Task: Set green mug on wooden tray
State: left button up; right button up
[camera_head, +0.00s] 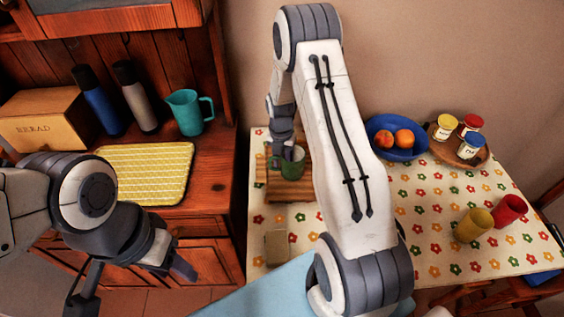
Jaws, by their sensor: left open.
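The green mug (291,168) appears upright over the slatted wooden tray (280,214) on the flowered tablecloth. My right arm hides part of both, so I cannot tell whether the mug touches the tray. My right gripper (279,156) points down at the mug's left rim and handle side. Its fingers are small and partly hidden, so I cannot tell whether they are closed on the mug. My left gripper (134,286) is open and empty at the lower left, in front of the wooden cabinet and away from the mug.
A teal pitcher (188,115), bottles, a bread box (45,120) and a yellow mat (145,172) occupy the cabinet top.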

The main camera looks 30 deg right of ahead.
notch_tip(320, 180, up, 12)
jog(key=shift+w+b, duration=0.15)
jog(key=shift+b, duration=0.3)
jog(key=s+a+r+m, duration=0.4)
jog(key=a, duration=0.5)
jog(key=s+a+r+m, duration=0.4)
jog(key=s+a, duration=0.1)
jog(key=a, duration=0.3)
jog(key=s+a+r+m, duration=0.1)
jog(key=s+a+m, duration=0.3)
jog(key=s, duration=0.6)
jog(key=s+a+r+m+y, duration=0.1)
jog(key=s+a+m, duration=0.3)
jog(key=s+m, duration=0.3)
jog(key=s, duration=0.3)
jog(key=shift+a, duration=0.2)
jog(key=shift+r, duration=0.1)
